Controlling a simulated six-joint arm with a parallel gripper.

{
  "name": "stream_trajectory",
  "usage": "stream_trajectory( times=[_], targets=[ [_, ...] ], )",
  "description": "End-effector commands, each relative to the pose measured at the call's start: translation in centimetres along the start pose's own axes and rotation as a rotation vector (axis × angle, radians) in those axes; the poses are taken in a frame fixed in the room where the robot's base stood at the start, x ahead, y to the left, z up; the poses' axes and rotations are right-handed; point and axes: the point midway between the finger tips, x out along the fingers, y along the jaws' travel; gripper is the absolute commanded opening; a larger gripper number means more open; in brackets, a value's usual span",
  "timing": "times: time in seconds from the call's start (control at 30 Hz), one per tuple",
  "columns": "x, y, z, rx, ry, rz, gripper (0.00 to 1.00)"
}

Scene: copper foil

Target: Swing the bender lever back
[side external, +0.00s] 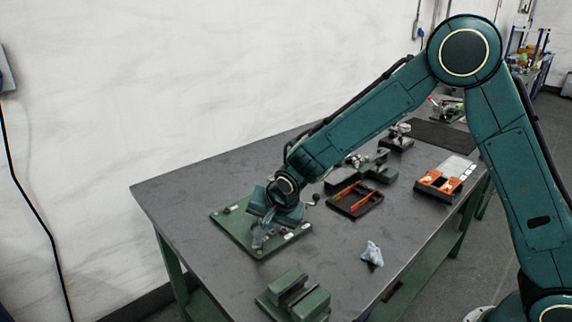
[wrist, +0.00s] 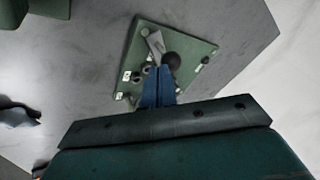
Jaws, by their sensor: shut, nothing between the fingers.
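The bender's green base plate (side external: 236,222) lies on the grey table at its near left end. It also shows in the wrist view (wrist: 200,47), with small white labels and fittings on it. The lever (wrist: 153,40) is a grey bar on the plate. A dark round knob (wrist: 172,60) shows just beyond my fingertips. My gripper (wrist: 158,72) is shut with its blue fingers together and nothing between them. In the side view my gripper (side external: 264,228) is low over the plate, and the wrist hides part of the bender. Contact between the fingers and the knob cannot be told.
A green block fixture (side external: 294,298) stands at the table's front edge. A crumpled blue-grey cloth (side external: 372,254) lies to the right. A dark tray with orange strips (side external: 354,198), an orange-and-white box (side external: 440,182) and a green vise-like fixture (side external: 372,168) stand farther back. The wall runs behind.

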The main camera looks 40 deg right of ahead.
Motion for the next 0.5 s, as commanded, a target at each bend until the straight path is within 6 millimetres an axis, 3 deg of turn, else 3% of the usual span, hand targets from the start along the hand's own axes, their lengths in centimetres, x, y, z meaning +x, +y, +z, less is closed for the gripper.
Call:
stream_trajectory(
  times=[0.5],
  targets=[
    [1.9,-5.3,1.0,0.258,0.105,0.106,0.00]
  ],
)
